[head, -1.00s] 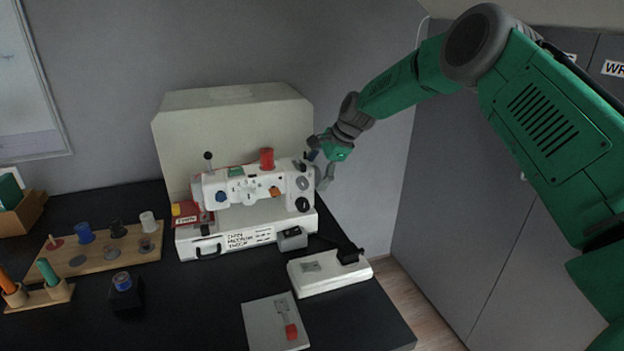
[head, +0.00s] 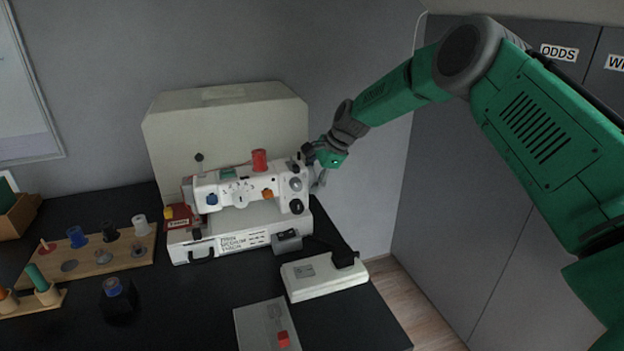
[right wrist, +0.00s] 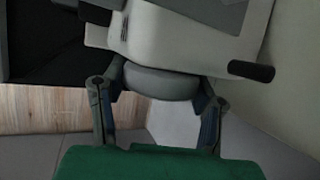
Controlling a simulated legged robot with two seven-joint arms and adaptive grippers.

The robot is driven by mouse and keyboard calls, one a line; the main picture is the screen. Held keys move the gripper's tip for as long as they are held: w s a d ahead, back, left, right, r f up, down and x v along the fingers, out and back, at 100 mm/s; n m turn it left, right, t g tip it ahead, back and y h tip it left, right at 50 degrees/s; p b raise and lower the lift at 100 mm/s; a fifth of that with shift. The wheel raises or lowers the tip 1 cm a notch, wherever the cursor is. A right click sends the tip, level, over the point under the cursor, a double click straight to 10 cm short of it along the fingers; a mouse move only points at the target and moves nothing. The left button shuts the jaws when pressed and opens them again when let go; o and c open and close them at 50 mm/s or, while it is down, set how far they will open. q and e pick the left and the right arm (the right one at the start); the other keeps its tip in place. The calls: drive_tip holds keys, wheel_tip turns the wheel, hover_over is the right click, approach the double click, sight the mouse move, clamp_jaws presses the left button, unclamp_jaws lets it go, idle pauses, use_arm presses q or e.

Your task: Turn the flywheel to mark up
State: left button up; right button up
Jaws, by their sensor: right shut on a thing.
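The white sewing machine (head: 233,195) stands on the black desk in the head view. Its grey flywheel (right wrist: 160,83) is at the right end and shows edge-on in the right wrist view. My right gripper (head: 315,168) is at that end of the machine, with its fingers (right wrist: 158,88) on opposite sides of the flywheel's rim, shut on it. In the head view the gripper largely hides the flywheel. I cannot see a mark on the wheel in either view. My left gripper is not in view.
A white foot pedal (head: 322,277) and a grey card with a red piece (head: 267,325) lie in front of the machine. A wooden spool board (head: 88,262) is at left. A pale cover (head: 228,125) stands behind. Grey cabinets (head: 450,200) are at right.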

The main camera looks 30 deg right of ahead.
drive_tip(key=shift+f+t+h+b, duration=0.1)
drive_tip(key=shift+t+h+b, duration=0.2)
drive_tip(key=shift+t, duration=0.2)
drive_tip(key=shift+d+f+t+b, duration=0.1)
drive_tip(key=shift+t+b, duration=0.45)
drive_tip(key=shift+t, duration=0.15)
drive_tip(key=n+t+b, duration=0.1)
drive_tip(key=t+b, duration=0.2)
drive_tip(key=b, duration=0.4)
drive_tip(key=n+t+b, duration=0.1)
drive_tip(key=t+b, duration=0.2)
drive_tip(key=b, duration=0.4)
drive_tip(key=n+t+b, duration=0.1)
drive_tip(key=t+b, duration=0.2)
drive_tip(key=b, duration=0.4)
drive_tip(key=shift+d+f+h+b, duration=0.15)
drive_tip(key=shift+f+h+b, duration=0.15)
drive_tip(key=shift+f+b, duration=0.05)
drive_tip(key=shift+r+n+t+b, duration=0.15)
drive_tip(key=shift+n+t+b, duration=0.15)
drive_tip(key=shift+t+b, duration=0.35)
drive_tip(key=shift+r+n+t, duration=0.25)
drive_tip(key=shift+n+t, duration=0.15)
drive_tip(key=shift+t, duration=0.55)
drive_tip(key=o, duration=1.2)
drive_tip(key=shift+d, duration=0.15)
